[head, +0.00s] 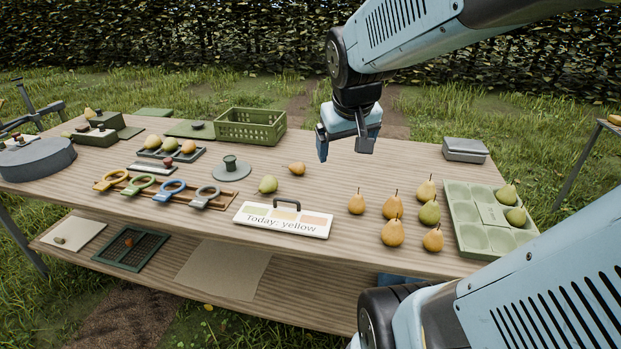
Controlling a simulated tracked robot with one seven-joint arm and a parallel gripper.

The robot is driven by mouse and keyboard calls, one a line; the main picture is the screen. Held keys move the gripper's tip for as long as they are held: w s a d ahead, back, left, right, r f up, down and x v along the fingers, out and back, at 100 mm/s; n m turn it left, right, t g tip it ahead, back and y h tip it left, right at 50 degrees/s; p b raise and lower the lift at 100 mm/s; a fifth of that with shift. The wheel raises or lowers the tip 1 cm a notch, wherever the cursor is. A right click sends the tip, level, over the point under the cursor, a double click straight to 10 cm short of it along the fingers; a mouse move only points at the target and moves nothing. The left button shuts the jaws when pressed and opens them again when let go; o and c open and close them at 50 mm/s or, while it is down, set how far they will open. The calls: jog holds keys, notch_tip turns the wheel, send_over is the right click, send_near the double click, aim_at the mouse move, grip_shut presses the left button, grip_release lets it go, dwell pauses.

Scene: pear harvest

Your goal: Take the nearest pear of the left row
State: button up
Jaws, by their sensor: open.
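Several pears stand loose on the right part of the wooden table (330,170). In the left row, the nearest is a yellow pear (392,234), with another yellow pear (393,207) just behind it. A third yellow pear (356,204) stands a little to their left. The right row has a yellow pear (433,240) in front, a greener pear (429,213) behind it and a yellow pear (426,189) at the back. My gripper (345,150) is open and empty, above the table behind and left of these pears, touching none.
A pale green tray (470,243) at the right holds two greenish pears. A sign (284,220) reading "Today: yellow" lies left of the pears. A grey box (465,150) is at the back right; a green crate (251,126) is at the back. Ring-handled tools (157,188) lie left.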

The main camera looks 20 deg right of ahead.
jog(key=w+d+f+g, duration=0.1)
jog(key=w+d+f, duration=0.6)
jog(key=w+f, duration=0.15)
jog(key=m+y, duration=0.1)
send_near(358, 196)
jog(key=shift+x, duration=7.05)
jog(key=shift+w+d, duration=0.1)
jog(key=shift+d, duration=0.05)
jog(key=shift+c, duration=0.3)
jog(key=c, duration=1.1)
